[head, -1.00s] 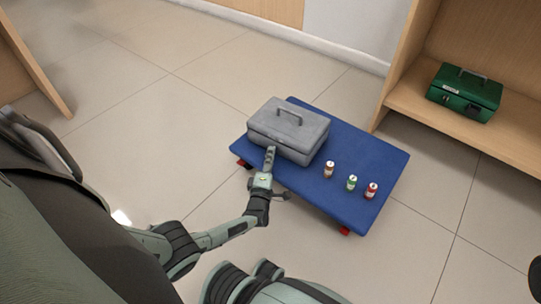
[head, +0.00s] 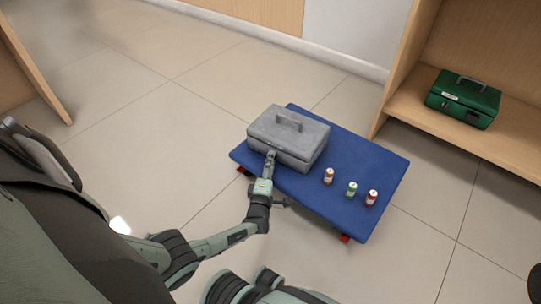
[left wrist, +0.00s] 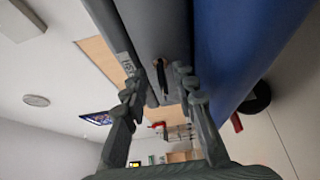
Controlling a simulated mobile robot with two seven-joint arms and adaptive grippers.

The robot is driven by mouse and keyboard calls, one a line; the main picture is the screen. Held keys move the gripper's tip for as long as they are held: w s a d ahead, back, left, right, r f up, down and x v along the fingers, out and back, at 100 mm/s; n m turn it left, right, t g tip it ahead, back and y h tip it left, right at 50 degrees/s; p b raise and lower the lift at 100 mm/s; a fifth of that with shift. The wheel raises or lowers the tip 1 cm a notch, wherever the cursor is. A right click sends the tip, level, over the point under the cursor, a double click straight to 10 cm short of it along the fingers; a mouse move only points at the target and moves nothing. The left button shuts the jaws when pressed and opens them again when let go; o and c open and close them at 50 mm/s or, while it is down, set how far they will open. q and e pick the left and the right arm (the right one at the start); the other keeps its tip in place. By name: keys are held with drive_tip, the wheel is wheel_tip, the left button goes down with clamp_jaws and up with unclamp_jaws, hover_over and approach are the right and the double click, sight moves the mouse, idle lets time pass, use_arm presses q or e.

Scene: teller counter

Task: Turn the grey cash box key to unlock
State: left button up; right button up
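The grey cash box (head: 300,137) sits with its lid down and its handle on top, at the left end of a blue platform. My left gripper (head: 271,154) is at the box's near front face. In the left wrist view the box's grey side (left wrist: 158,25) fills the top middle. A small dark key (left wrist: 161,76) shows at its lock. My left gripper (left wrist: 159,82) has its fingers apart, one on each side of the key, which lies nearer the right-hand finger. I cannot tell whether that finger touches it. My right gripper is not in view.
The blue platform (head: 375,160) stands low on red feet. Several small things are on it, including three small cylinders (head: 352,188) right of the box. A green cash box (head: 463,99) is on a wooden shelf (head: 408,110) at the right. The tiled floor left of the platform is clear.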

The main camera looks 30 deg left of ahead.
use_arm(q)
wheel_tip(320, 180, up, 10)
idle(0.6)
drive_tip(key=p+v, duration=0.4)
drive_tip(key=v, duration=0.5)
drive_tip(key=shift+r, duration=0.45)
drive_tip(key=shift+a, duration=0.1)
idle(0.3)
drive_tip(key=shift+p, duration=0.35)
drive_tip(key=shift+o, duration=0.2)
